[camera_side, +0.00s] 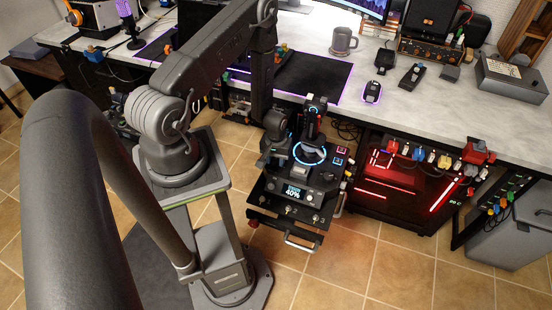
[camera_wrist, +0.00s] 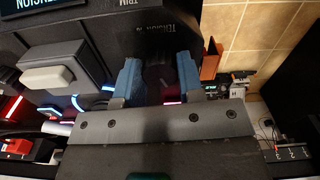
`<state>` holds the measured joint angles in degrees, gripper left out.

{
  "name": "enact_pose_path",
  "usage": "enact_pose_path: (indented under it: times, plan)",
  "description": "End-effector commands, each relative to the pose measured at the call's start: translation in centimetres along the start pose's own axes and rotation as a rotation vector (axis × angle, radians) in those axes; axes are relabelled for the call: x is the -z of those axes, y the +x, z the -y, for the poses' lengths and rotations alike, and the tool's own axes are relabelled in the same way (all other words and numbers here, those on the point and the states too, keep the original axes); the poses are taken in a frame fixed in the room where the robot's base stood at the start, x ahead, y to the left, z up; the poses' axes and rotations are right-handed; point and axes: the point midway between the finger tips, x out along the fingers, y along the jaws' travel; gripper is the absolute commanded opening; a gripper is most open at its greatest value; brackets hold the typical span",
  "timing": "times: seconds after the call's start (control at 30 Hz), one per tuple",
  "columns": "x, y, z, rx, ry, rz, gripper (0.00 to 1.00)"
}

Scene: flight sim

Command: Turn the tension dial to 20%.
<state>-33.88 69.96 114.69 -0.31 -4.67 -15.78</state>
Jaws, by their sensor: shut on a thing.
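The flight-stick unit (camera_side: 300,180) stands in front of the desk, with a joystick and a glowing blue ring on top. Its front display (camera_side: 292,192) reads 40%. My gripper is shut on the dial. In the side view, my gripper (camera_side: 275,155) is at the left side of the unit, and the dial cannot be made out there.
In the wrist view, a pale block-shaped control (camera_wrist: 60,76) lies left of the fingers and part of the blue-lettered display (camera_wrist: 38,10) shows at the top left. The desk (camera_side: 420,105) holds a mug (camera_side: 343,42) and small devices. A red-lit case (camera_side: 400,185) stands right of the unit.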

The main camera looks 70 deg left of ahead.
Motion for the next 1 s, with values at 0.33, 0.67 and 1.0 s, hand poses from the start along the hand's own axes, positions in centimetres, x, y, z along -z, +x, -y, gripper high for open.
enact_pose_path:
  times: [0.33, 0.67, 1.0]
  plan:
    - [0.01, -0.02, 0.05, 0.000, -0.010, 0.001, 0.11]
    - [0.00, -0.03, 0.03, 0.000, -0.152, 0.001, 0.11]
    - [0.00, -0.04, 0.01, 0.000, -0.422, 0.001, 0.11]
